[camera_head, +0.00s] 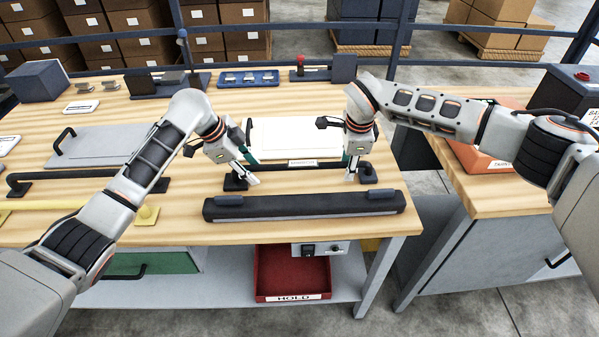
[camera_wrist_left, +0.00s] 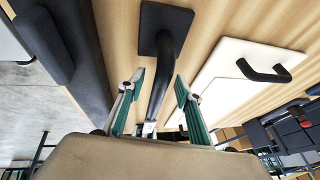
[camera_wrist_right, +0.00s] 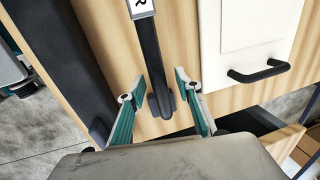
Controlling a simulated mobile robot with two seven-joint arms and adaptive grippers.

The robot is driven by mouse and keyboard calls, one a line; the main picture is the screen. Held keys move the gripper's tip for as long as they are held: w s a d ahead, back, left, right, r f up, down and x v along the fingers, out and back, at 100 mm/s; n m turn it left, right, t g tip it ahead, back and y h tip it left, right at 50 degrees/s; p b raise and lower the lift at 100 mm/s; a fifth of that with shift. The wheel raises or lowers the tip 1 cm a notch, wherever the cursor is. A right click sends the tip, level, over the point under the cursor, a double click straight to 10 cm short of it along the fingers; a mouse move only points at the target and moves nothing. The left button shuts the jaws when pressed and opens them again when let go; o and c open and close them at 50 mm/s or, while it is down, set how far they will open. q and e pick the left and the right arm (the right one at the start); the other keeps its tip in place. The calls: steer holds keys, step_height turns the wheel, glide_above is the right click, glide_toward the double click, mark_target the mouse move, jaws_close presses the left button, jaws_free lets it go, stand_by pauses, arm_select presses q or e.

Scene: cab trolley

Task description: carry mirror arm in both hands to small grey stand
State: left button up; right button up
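The mirror arm appears to be the slim dark bar (camera_head: 275,167) lying along the table; a white label on its middle is too small to read. Its left end has a square dark plate (camera_wrist_left: 166,28). My left gripper (camera_head: 246,180) is open at the left end; in the left wrist view (camera_wrist_left: 158,88) its fingers stand either side of the bar, apart from it. My right gripper (camera_head: 351,176) is open at the right end; in the right wrist view the bar's end (camera_wrist_right: 164,103) lies between its fingers (camera_wrist_right: 160,88). I cannot tell which item is the small grey stand.
A long dark block (camera_head: 305,206) with two lighter pads lies along the table's front edge. A white panel with black handle (camera_head: 295,136) lies behind the bar. A grey panel (camera_head: 108,146) and a yellow bar (camera_head: 60,209) lie left. A second bench (camera_head: 490,190) stands right, across a gap.

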arm_select(q)
jaws_close()
arm_select(e)
jaws_close()
arm_select(q)
steer(key=shift+r, duration=0.1)
arm_select(e)
steer(key=shift+r, duration=0.1)
